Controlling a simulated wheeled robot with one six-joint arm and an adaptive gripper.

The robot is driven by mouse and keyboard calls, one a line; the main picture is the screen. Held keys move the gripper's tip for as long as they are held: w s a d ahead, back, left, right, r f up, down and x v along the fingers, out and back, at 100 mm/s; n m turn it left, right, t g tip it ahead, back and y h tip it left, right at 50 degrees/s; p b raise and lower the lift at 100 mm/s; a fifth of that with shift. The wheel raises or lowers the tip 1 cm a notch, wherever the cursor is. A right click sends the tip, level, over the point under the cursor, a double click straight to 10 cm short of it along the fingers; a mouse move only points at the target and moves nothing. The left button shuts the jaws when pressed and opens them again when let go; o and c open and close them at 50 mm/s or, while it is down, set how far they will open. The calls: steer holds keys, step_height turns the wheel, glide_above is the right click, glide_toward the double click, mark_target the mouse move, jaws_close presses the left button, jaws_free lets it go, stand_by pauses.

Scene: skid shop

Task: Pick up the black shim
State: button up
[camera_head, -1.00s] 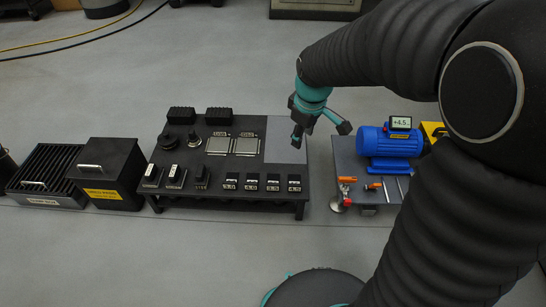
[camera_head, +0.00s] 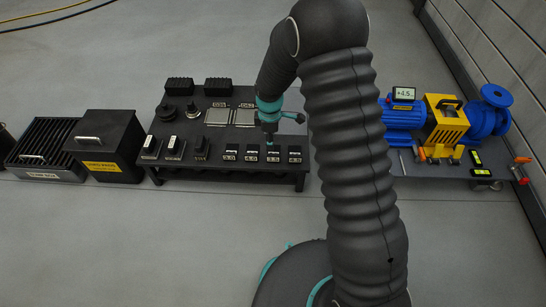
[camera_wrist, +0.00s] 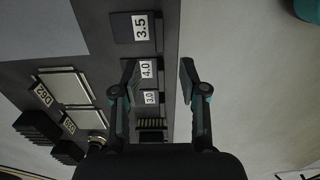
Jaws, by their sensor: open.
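Several small black pieces with white number labels lie in a row along the front of the black table. The wrist view shows ones marked 3.5 (camera_wrist: 125,28), 4.0 (camera_wrist: 131,70) and 3.0 (camera_wrist: 148,97). They also show in the head view, such as the rightmost one (camera_head: 295,156). Which of them is the black shim I cannot tell. My gripper (camera_wrist: 160,72) is open and empty, above the table's front edge. Its left finger overlaps the 4.0 piece in the picture, and its right finger is over the floor. In the head view my gripper (camera_head: 269,138) is just behind the row.
The black table (camera_head: 173,182) also holds two flat square plates (camera_head: 217,116), two ribbed black blocks (camera_head: 180,85) and several upright black pieces (camera_head: 174,148). A black lidded box (camera_head: 107,156) stands left. A blue motor (camera_head: 403,117) stands right. The floor in front is clear.

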mark_target(273, 155)
step_height(273, 155, down, 5)
steer(key=shift+r, duration=0.15)
steer(key=shift+d+f+b, duration=0.2)
steer(key=shift+d+f, duration=0.05)
steer(key=shift+f, duration=1.05)
steer(key=shift+d+f+b, duration=0.2)
steer(key=shift+f, duration=1.05)
jaws_close()
